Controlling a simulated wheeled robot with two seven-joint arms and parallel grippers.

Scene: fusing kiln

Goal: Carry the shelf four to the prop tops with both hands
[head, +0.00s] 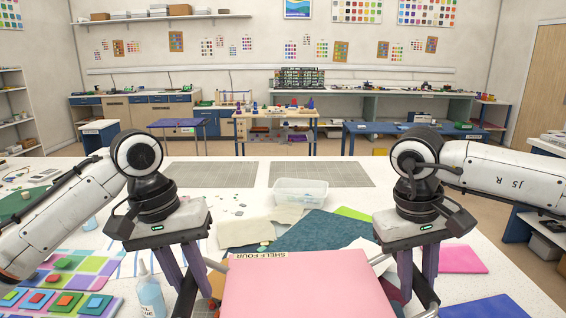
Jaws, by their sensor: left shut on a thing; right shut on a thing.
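Shelf four (305,290) is a flat pink slab at the bottom middle of the head view, with a "SHELF FOUR" label on its far edge. Its near part is cut off by the frame. My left gripper (190,285) is at the shelf's left side and my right gripper (418,280) at its right side. Both point down and are shut on the shelf's sides, where grey bars show; the exact contact is partly hidden. The shelf looks roughly level. I cannot make out any prop tops or the kiln.
The white table (225,175) holds a clear plastic bin (300,191), cloths (320,232), two grey mats, a glue bottle (150,292), and colored tiles (60,290) at left. A pink sheet (462,259) and a blue sheet (498,306) lie at right.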

